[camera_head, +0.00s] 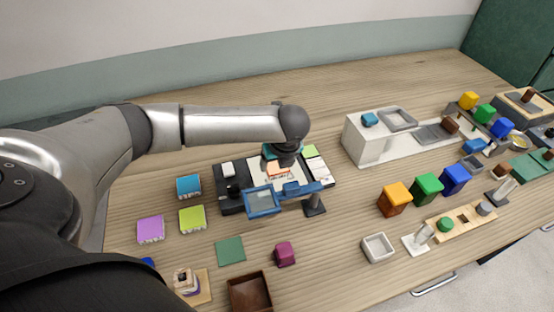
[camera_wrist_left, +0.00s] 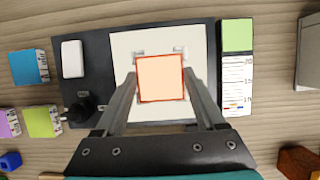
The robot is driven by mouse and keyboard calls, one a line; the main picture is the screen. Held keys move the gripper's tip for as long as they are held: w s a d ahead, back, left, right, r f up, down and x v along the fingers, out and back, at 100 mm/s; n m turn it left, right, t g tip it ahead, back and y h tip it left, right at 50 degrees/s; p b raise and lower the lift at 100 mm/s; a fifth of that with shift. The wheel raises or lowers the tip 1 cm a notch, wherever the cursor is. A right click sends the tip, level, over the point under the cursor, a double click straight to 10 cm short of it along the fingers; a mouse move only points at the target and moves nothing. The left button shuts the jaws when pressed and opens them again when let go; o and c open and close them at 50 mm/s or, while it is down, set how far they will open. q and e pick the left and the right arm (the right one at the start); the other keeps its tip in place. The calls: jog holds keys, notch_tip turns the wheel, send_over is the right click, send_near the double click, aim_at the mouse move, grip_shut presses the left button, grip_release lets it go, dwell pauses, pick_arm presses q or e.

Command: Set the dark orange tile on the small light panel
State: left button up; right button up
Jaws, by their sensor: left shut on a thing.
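The orange tile (camera_wrist_left: 160,78), pale on its face with a darker orange-red edge, is between the fingertips of my left gripper (camera_wrist_left: 160,84). The gripper is shut on it. The small light panel (camera_wrist_left: 201,45) is a white square on a dark base (camera_wrist_left: 92,90), and the tile is over its middle in the left wrist view. I cannot tell whether the tile touches the panel. In the head view the gripper (camera_head: 277,164) points down over the panel, and the tile (camera_head: 277,170) is partly hidden. My right gripper is not in view.
A blue-framed lens (camera_head: 262,201) stands just in front of the panel. A white block (camera_wrist_left: 72,58) and a black knob (camera_wrist_left: 83,110) are on the base's left side. A green square (camera_wrist_left: 237,35) and a ruled card (camera_wrist_left: 236,82) lie right of the panel. Blue (camera_head: 188,186) and lime (camera_head: 192,219) boxes are left.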

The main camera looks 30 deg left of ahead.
pick_arm(q)
jog(key=o, duration=1.5)
jog(key=p+v, duration=0.3)
jog(key=v, duration=1.2)
jog(key=shift+s+d, duration=0.1)
